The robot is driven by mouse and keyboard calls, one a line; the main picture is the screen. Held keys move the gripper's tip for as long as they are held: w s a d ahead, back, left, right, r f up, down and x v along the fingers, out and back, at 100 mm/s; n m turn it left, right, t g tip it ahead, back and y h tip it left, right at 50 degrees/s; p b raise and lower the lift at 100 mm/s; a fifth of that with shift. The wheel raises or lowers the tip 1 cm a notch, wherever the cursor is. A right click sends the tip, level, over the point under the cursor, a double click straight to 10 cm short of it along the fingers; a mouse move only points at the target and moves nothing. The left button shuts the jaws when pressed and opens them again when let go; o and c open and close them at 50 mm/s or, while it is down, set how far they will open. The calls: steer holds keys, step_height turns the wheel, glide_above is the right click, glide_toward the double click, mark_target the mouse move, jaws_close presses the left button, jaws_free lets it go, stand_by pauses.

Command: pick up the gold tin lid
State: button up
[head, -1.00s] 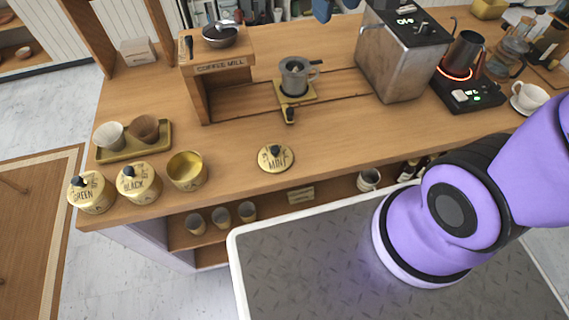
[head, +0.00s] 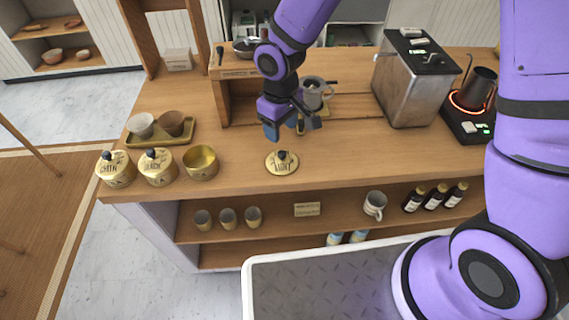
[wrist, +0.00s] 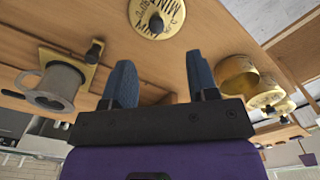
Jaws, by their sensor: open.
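The gold tin lid (head: 282,163) with a dark knob lies flat on the wooden counter, near its front edge. It also shows at the top of the wrist view (wrist: 165,14), with "MINT" lettering. My gripper (head: 285,133) hangs above the counter, behind the lid and apart from it. In the wrist view its two blue fingers (wrist: 162,84) are spread with nothing between them. An open gold tin (head: 201,163) stands left of the lid, beside two lidded gold tins (head: 158,168) (head: 116,170).
A grey metal cup (head: 313,94) stands right of my gripper. A tray (head: 176,140) with two cups is at the left. A steel machine (head: 410,88) and a glowing heater (head: 471,124) stand at the right. The counter around the lid is clear.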

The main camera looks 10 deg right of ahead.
mark_target(282, 153)
step_height(282, 153, down, 5)
steer(key=shift+f, duration=0.2)
steer(key=shift+w+d+f, duration=0.1)
steer(key=shift+w+f, duration=0.05)
steer(key=shift+f, duration=1.1)
steer(key=shift+w+d+f, duration=0.1)
steer(key=shift+w+f, duration=0.05)
steer(key=shift+f, duration=1.05)
jaws_close()
